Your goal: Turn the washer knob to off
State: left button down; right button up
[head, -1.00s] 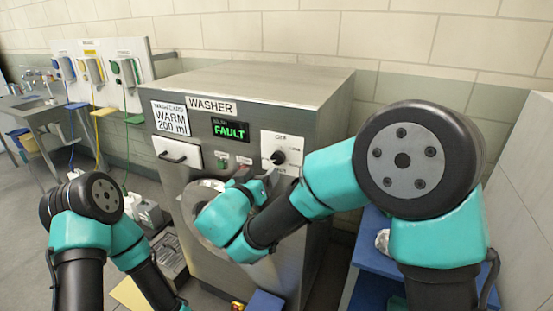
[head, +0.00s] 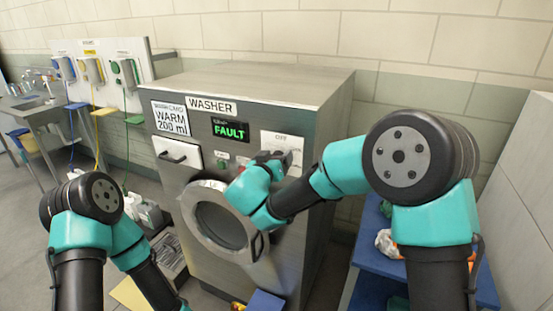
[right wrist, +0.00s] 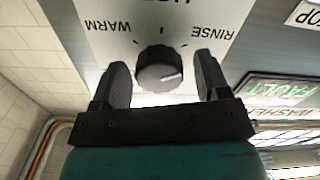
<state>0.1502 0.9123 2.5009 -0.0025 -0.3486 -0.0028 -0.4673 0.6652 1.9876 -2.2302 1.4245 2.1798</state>
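The washer (head: 295,100) has a knob panel (head: 283,138) at its upper right front, with OFF at the panel's top. In the right wrist view the black round knob (right wrist: 160,70) has a white mark pointing to the right and slightly down. WARM is printed to its left and RINSE to its right, upside down. My right gripper (head: 275,157) is at the panel and hides the knob in the head view. Its fingers (right wrist: 160,82) are open on either side of the knob, with gaps showing. My left gripper is out of view below the frame.
The washer's display (head: 230,129) reads FAULT. Its round door (head: 190,222) is below my right forearm. A blue table (head: 372,262) stands to the right. Dispensers (head: 92,70) hang on a wall board at the left.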

jog(key=c, duration=0.9)
